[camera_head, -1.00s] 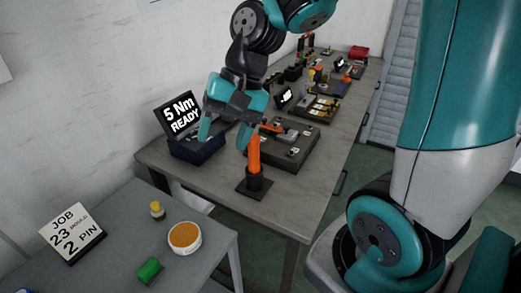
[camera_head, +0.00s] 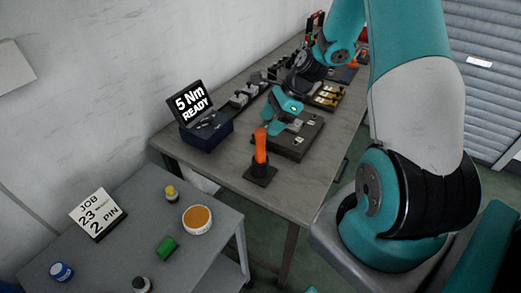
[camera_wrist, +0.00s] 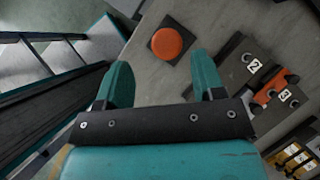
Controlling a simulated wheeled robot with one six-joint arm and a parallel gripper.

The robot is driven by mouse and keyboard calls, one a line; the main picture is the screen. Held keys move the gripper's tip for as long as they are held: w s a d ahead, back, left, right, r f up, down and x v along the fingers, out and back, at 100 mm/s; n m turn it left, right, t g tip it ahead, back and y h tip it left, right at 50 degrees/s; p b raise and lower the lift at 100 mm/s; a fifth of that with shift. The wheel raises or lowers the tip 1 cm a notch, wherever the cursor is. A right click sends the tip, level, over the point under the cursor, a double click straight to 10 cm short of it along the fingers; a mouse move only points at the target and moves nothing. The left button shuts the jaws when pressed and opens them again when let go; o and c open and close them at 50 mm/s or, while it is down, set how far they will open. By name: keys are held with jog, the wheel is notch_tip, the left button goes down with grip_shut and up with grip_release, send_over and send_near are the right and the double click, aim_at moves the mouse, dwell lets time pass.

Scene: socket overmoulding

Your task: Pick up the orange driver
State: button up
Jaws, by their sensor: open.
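The orange driver (camera_head: 261,147) stands upright in a dark holder with a square base (camera_head: 260,176) near the front of the long workbench. In the wrist view I see the driver (camera_wrist: 172,44) from above as a round orange end over the dark square base. My gripper (camera_head: 277,117) hangs just behind and above the driver in the head view. In the wrist view its two teal fingers (camera_wrist: 163,84) are apart, with nothing between them. The driver lies just beyond the fingertips, roughly centred between them.
A dark fixture block (camera_head: 297,139) with numbered places sits close behind the driver, and it also shows in the wrist view (camera_wrist: 233,72). A box with a "5 Nm READY" screen (camera_head: 193,105) stands to the left. A grey side table (camera_head: 140,220) holds several small items.

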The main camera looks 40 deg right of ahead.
aim_at(262, 130)
jog(key=x, duration=0.2)
jog(key=p+x, duration=0.1)
jog(key=x, duration=0.1)
jog(key=p+x, duration=0.1)
jog(key=x, duration=0.2)
jog(key=shift+w+d+f, duration=0.1)
jog(key=shift+w+d, duration=0.05)
jog(key=shift+w, duration=0.25)
grip_shut()
